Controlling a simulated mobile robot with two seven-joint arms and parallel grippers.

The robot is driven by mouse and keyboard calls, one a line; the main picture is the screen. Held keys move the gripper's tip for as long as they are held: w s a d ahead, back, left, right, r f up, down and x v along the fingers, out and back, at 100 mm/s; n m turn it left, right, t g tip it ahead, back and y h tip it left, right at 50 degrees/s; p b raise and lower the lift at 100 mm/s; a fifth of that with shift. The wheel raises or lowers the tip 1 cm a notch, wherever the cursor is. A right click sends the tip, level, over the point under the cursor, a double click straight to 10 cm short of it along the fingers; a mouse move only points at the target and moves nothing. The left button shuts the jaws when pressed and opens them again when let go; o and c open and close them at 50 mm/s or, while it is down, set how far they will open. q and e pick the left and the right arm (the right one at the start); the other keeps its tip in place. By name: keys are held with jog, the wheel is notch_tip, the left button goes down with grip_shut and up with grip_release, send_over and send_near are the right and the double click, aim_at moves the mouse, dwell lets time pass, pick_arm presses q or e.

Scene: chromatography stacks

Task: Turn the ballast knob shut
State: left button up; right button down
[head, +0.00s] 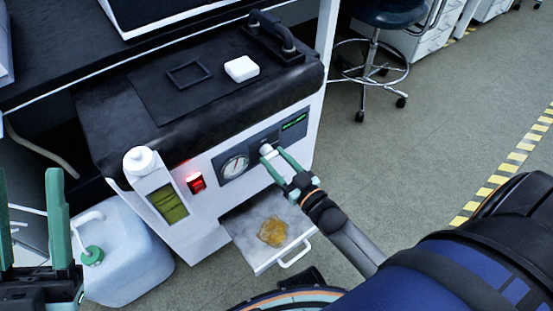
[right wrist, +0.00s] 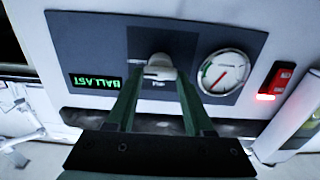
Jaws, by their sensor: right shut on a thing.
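The ballast knob (head: 266,148) is a small pale knob on the dark panel of the white pump's front, next to a round gauge (head: 235,166). My right gripper (head: 274,156) is shut on the knob, its green fingers on either side. In the right wrist view the panel appears upside down, with the knob (right wrist: 158,66) between the fingertips (right wrist: 158,84). A green-lit display (right wrist: 95,82) there reads BALLAST. The fingers hide part of the knob and its markings. My left gripper (head: 32,215) is at the left edge, open and empty, away from the pump.
A lit red switch (head: 196,183) sits left of the gauge. A white jug (head: 122,266) stands at lower left. A stool (head: 375,60) is at the back; the floor to the right is mostly clear.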

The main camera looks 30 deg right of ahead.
pick_arm(q)
jog(key=shift+r, duration=0.2)
pick_arm(e)
jog(key=n+p, duration=0.2)
jog(key=n, duration=0.2)
jog(key=shift+a, duration=0.1)
jog(key=n, duration=0.3)
jog(key=shift+n+p, duration=0.3)
jog(key=shift+p, duration=0.1)
jog(key=n, duration=0.5)
jog(key=shift+s+a+f, duration=0.1)
jog(key=shift+f, duration=0.1)
pick_arm(q)
notch_tip(320, 180, up, 2)
jog(key=shift+a, duration=0.15)
pick_arm(e)
jog(key=n, duration=0.5)
jog(key=shift+f, duration=0.1)
pick_arm(q)
jog(key=shift+b, duration=0.3)
pick_arm(e)
jog(key=shift+n, duration=0.3)
jog(key=shift+c, duration=1.4)
grip_release()
pick_arm(q)
jog(key=shift+s, duration=0.15)
